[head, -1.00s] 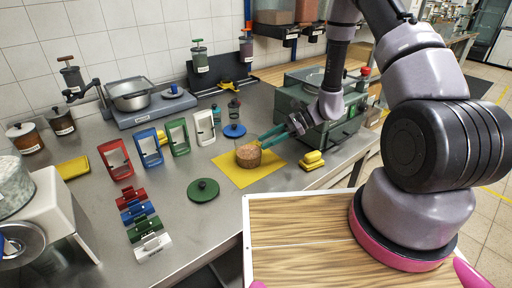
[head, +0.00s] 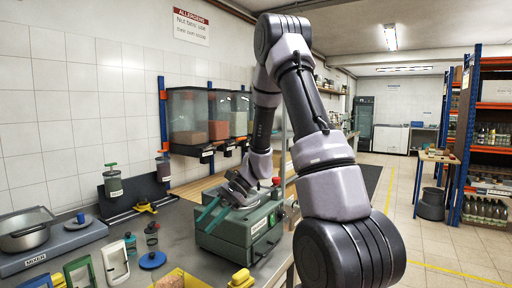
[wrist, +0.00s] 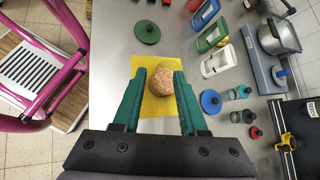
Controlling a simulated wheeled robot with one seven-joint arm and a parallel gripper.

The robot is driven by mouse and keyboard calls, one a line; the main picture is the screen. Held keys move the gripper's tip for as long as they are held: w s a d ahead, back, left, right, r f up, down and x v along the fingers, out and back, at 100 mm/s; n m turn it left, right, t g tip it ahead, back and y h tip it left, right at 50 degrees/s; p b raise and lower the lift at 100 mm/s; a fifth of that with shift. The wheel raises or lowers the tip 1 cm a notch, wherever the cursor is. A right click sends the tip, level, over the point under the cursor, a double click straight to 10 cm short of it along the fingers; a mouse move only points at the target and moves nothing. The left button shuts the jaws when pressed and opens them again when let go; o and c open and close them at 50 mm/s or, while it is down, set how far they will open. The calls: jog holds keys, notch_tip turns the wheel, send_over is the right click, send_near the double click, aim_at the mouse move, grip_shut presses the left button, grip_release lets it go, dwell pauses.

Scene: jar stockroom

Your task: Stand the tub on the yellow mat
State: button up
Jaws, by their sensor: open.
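The tub (wrist: 160,81), brown with a speckled top, stands on the yellow mat (wrist: 146,111) in the wrist view. It looks upright. In the head view only a sliver of the yellow mat (head: 194,280) and the tub's top (head: 168,282) show at the bottom edge. My gripper (wrist: 160,73) has green fingers spread apart with nothing held between them. In the wrist view the tub appears between the fingertips but below them, apart. In the head view my gripper (head: 202,220) is raised in front of the green machine.
A green machine (head: 238,238) stands right of the mat. Yellow blocks (head: 241,279) sit beside it. A blue lid (wrist: 211,101), small bottles and coloured frames (wrist: 217,62) lie near the mat. A green lid (wrist: 147,32) lies beyond it on open counter.

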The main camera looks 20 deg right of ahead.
jog(key=s+d+r+n+t+h, duration=0.3)
jog(key=s+r, duration=0.5)
jog(key=r, duration=0.4)
jog(key=s+d+r+n+t+h, duration=0.4)
jog(key=s+d+r+t+h, duration=0.1)
jog(key=r, duration=0.8)
jog(key=s+d+t, duration=0.1)
jog(key=s, duration=0.1)
jog(key=shift+s+n, duration=0.3)
jog(key=shift+s, duration=0.05)
